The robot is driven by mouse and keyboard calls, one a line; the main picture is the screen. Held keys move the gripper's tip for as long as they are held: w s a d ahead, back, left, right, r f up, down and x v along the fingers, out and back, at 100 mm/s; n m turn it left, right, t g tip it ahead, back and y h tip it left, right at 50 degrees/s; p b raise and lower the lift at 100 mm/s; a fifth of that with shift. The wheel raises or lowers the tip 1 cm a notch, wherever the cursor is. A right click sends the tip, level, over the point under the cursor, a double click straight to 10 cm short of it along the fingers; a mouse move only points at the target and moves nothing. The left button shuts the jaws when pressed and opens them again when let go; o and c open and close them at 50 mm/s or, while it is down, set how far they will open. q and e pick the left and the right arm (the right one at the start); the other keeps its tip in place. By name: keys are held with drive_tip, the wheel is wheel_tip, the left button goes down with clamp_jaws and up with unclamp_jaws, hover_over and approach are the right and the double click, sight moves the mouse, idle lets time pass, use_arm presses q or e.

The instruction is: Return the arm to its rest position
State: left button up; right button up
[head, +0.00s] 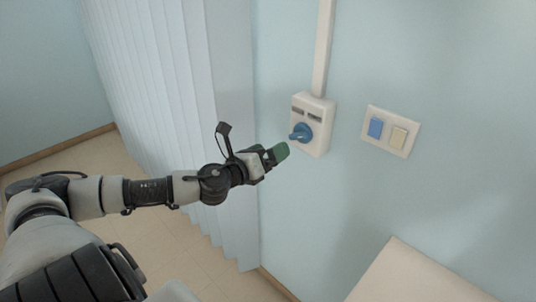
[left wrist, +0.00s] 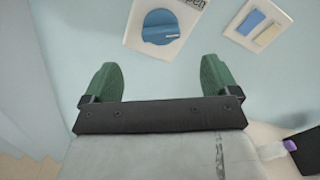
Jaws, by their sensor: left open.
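My left arm reaches in from the left in the head view, stretched toward the wall. My left gripper (head: 278,154) has green fingertips and stands just below and left of a blue knob (head: 301,132) on a white wall box (head: 318,143). In the left wrist view the gripper's two green fingers (left wrist: 158,80) are spread wide with nothing between them. The blue knob (left wrist: 160,27) lies beyond the fingertips, apart from them. My right gripper is in neither view.
A white plate with a blue switch (head: 376,127) and a cream switch (head: 398,137) is on the wall to the right. White vertical blinds (head: 165,90) hang behind my arm. A pale surface (head: 410,275) juts out at the lower right. Tiled floor shows at the lower left.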

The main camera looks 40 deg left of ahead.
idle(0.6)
use_arm(q)
drive_tip(key=s+a+f+n+g+y, duration=0.15)
drive_tip(key=a+f+n, duration=0.35)
drive_tip(key=f, duration=0.5)
drive_tip(key=a+f+n+g+y, duration=0.3)
drive_tip(key=a+f+n, duration=0.1)
drive_tip(key=f, duration=0.5)
drive_tip(key=s+d+f+n+g, duration=0.1)
drive_tip(key=s+f+n+g, duration=0.35)
drive_tip(key=f, duration=0.95)
drive_tip(key=s+d+f+n+g, duration=0.1)
drive_tip(key=s+f+n+g, duration=0.1)
drive_tip(key=s+f+n, duration=0.7)
drive_tip(key=s+d+f+n+g+h, duration=0.1)
drive_tip(key=s+d+f+n+g, duration=0.2)
drive_tip(key=s+d+f, duration=0.8)
drive_tip(key=s+d+f+n+g+h+b, duration=0.1)
drive_tip(key=s+d+f+n+g+h, duration=0.1)
drive_tip(key=s+d+f, duration=0.9)
drive_tip(key=s+n+g, duration=0.1)
drive_tip(key=s, duration=0.5)
drive_tip(key=shift+d, duration=0.25)
